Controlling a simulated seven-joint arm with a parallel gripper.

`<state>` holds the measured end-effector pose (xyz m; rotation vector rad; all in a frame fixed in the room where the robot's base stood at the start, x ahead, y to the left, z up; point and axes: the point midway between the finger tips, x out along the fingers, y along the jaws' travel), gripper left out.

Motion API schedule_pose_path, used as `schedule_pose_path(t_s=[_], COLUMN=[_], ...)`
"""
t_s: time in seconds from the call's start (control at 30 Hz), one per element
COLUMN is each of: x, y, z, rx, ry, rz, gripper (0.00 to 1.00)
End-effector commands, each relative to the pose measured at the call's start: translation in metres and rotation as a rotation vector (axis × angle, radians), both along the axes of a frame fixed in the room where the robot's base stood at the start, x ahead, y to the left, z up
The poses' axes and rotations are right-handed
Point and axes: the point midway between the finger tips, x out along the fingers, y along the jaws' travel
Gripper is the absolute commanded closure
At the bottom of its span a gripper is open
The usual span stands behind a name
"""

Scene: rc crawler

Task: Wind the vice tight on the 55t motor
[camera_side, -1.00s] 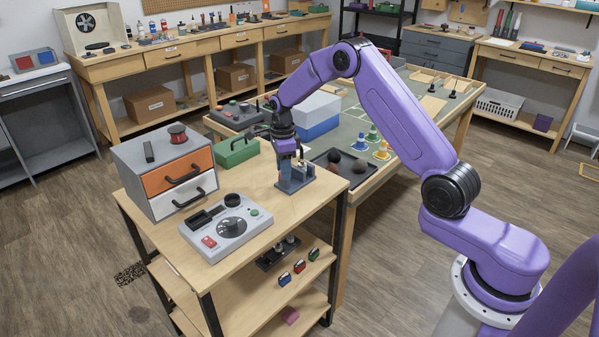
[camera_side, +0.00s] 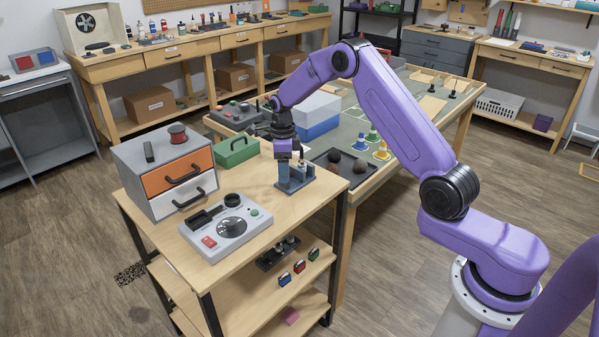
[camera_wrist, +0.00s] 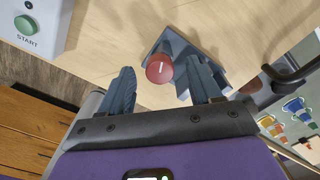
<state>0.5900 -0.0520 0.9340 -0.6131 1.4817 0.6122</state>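The small blue-grey vice (camera_side: 294,184) stands near the right edge of the wooden cart top in the side view. In the wrist view, the vice (camera_wrist: 184,50) shows a round red-brown knob (camera_wrist: 159,68) with a white mark on its face. My gripper (camera_side: 284,180) points down at the vice. In the wrist view, my gripper (camera_wrist: 160,78) has its two fingers spread, one on each side of the knob, with gaps visible. The 55t motor cannot be made out clearly; my fingers and the vice hide part of that area.
A grey box with a dial and START button (camera_side: 226,226) and a drawer unit (camera_side: 165,170) stand left on the cart. A green toolbox (camera_side: 237,152) is behind. A dark tray (camera_side: 343,166) lies to the right, close to the vice.

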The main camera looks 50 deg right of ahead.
Motion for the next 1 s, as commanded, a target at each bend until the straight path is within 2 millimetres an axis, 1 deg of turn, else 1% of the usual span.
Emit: schedule_pose_path(t_s=[0.17, 0.83, 1.0], x=[0.000, 0.000, 0.000], y=[0.000, 0.000, 0.000], z=[0.007, 0.053, 0.059], rx=[0.000, 0.000, -0.001], ry=[-0.001, -0.001, -0.001], rz=[0.001, 0.002, 0.002], gripper=[0.37, 0.37, 0.37])
